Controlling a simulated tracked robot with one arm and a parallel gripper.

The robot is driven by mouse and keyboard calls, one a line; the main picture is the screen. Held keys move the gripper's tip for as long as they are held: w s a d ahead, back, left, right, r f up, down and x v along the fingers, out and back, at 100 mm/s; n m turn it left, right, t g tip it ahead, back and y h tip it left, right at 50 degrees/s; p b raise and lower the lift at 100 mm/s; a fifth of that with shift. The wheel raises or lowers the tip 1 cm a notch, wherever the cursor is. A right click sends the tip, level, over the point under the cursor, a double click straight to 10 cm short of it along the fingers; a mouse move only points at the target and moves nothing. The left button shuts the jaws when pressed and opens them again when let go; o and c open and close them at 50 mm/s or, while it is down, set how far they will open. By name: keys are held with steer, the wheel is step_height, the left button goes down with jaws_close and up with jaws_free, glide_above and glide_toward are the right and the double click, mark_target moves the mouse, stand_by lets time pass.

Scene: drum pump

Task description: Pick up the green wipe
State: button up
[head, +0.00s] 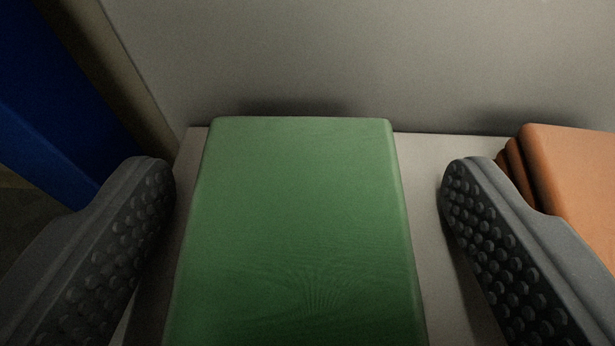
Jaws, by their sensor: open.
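The green wipe (298,220) lies on a light grey shelf (432,230) in the middle of the head view. It looks like a flat block with rounded edges, and its near end runs out of the bottom of the picture. My gripper (308,190) is open, with one studded finger to the left of the wipe and one to the right. A gap shows between each finger and the wipe. Nothing is held between the fingers.
A stack of orange wipes (572,170) sits on the right, partly hidden behind my right finger. A grey wall (350,60) rises behind the shelf. A blue surface (50,110) stands at the far left, beyond the shelf's left edge.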

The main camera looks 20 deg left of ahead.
steer(key=c, duration=1)
steer(key=shift+r, duration=0.15)
